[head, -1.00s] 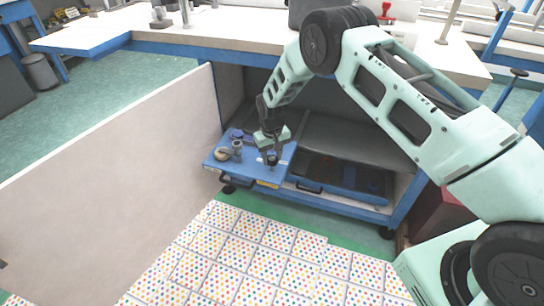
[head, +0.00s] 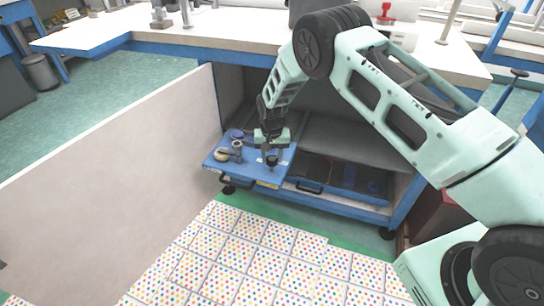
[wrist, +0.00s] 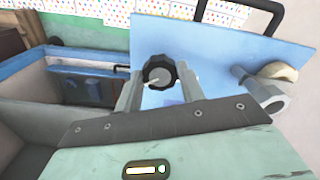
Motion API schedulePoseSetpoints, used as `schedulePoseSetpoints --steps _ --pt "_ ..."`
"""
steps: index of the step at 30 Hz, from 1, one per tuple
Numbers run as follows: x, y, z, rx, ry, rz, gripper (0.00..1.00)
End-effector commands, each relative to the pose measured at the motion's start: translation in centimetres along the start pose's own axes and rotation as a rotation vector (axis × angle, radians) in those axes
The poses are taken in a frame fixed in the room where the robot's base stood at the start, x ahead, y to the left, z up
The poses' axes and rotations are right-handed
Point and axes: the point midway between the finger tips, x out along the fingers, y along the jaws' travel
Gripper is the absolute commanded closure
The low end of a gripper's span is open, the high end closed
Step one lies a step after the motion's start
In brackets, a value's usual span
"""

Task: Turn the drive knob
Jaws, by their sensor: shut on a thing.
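The drive knob (head: 271,161) is a small black round knob standing on the blue panel (head: 254,172) that juts out under the bench. In the wrist view the knob (wrist: 160,71) has a scalloped edge and a pale centre pin. My gripper (head: 270,153) is over the panel with its fingers pointing down at the knob. In the wrist view my gripper (wrist: 160,80) has one grey finger on each side of the knob and is shut on it. The contact faces are partly hidden.
On the panel left of my gripper are a grey cylindrical fitting (head: 237,146) and a tan ring (head: 221,155). A black handle (head: 309,187) sits on the open blue tray at right. A large pale board (head: 110,180) stands at left. Dotted tiles (head: 250,260) cover the floor in front.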

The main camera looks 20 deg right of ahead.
Motion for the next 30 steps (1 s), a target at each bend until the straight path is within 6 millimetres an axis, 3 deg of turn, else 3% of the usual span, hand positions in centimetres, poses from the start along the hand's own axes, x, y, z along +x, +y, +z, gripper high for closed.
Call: schedulePoseSetpoints --steps 6,7,9,20,25,30 --pt "-0.1 -0.1 -0.2 -0.001 0.005 -0.002 0.84" --pt "-0.1 -0.1 -0.2 -0.001 0.005 -0.002 0.55" --pt "-0.1 -0.1 -0.1 -0.002 0.005 -0.002 0.39" --pt "-0.5 0.0 -0.1 -0.002 0.002 -0.001 0.39" --pt "-3.1 -0.1 -0.1 -0.002 0.004 -0.002 0.39" --pt "-7.1 -0.1 -0.1 -0.002 0.005 -0.002 0.39"
